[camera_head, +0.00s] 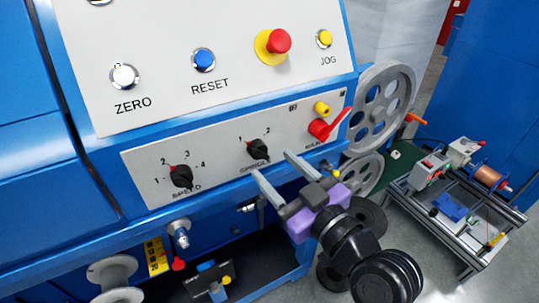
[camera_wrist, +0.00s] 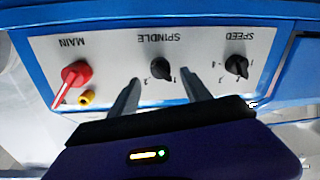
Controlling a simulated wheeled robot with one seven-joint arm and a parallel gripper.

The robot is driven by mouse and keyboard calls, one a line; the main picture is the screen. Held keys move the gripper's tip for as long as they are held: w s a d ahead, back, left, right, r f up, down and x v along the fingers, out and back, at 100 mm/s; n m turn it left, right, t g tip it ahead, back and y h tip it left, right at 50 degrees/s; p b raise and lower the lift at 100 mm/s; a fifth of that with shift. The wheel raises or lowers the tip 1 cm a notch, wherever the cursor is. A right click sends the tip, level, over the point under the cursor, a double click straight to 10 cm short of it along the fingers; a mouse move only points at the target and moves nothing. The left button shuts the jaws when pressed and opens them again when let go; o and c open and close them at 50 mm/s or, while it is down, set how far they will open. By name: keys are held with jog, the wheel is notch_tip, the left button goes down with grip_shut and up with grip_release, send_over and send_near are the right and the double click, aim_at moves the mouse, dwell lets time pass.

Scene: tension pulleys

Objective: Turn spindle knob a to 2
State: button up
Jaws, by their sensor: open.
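The spindle knob (camera_head: 258,149) is a black rotary knob on the pale lower panel, with marks 1 and 2 above it. Its red pointer mark appears to be on the side of 1, though it is small. In the wrist view the panel is upside down and the knob (camera_wrist: 160,69) lies between and beyond my fingertips. My gripper (camera_head: 272,164) is open, with its two grey fingers pointing at the panel, one on each side of the knob. In the wrist view the gripper (camera_wrist: 161,78) holds nothing. Contact with the knob cannot be told.
The black speed knob (camera_head: 181,176) is to the left on the same panel. The red main switch (camera_head: 322,129) is close on the right, below a yellow button (camera_head: 322,108). Large grey pulleys (camera_head: 382,105) stand right of the panel. A cart (camera_head: 460,200) with parts is farther right.

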aim_at(264, 156)
jog(key=shift+x, duration=2.25)
grip_shut()
